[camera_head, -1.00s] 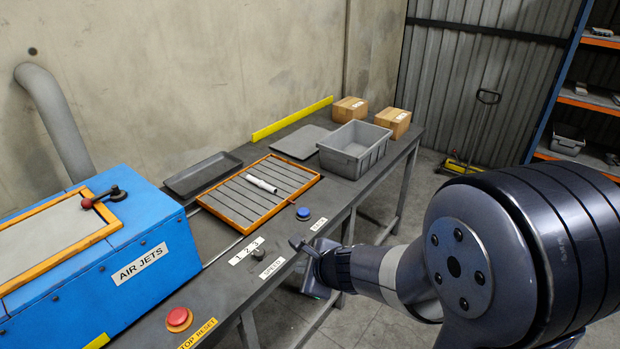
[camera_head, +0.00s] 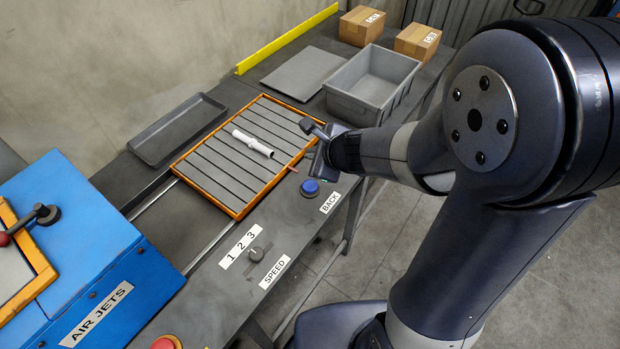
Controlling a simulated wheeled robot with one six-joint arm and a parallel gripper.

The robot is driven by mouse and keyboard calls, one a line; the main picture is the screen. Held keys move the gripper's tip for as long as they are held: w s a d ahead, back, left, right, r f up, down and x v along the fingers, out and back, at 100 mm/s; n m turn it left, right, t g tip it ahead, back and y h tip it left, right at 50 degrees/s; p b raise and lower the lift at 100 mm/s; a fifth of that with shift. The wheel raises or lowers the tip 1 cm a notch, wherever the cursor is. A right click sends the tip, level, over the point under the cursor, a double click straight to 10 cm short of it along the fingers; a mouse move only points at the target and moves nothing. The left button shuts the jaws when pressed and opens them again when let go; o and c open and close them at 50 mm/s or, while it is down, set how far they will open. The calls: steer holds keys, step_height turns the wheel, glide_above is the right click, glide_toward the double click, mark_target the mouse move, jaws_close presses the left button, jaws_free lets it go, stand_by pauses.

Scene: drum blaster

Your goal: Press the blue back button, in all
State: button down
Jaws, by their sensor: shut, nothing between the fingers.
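The blue back button (camera_head: 310,188) is a round blue cap on a dark base near the front edge of the bench. A white label reading BACK (camera_head: 330,202) lies just right of it. My gripper (camera_head: 311,140) is shut and empty. It is above the bench, a little behind the button in the picture and apart from it. The button is in full view and not covered.
An orange-framed slatted tray (camera_head: 205,193) holds a white cylinder (camera_head: 252,143). A grey bin (camera_head: 372,85) stands behind my gripper. A speed knob (camera_head: 256,254) and the blue AIR JETS machine (camera_head: 75,250) are to the left. A black tray (camera_head: 178,128) lies near the wall.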

mark_target(313, 187)
steer(key=shift+f, duration=0.15)
step_height(313, 187, down, 9)
steer(key=b, duration=0.8)
steer(key=shift+r, duration=0.2)
stand_by(1.6)
steer(key=shift+f+b, duration=0.4)
steer(key=shift+b, duration=0.35)
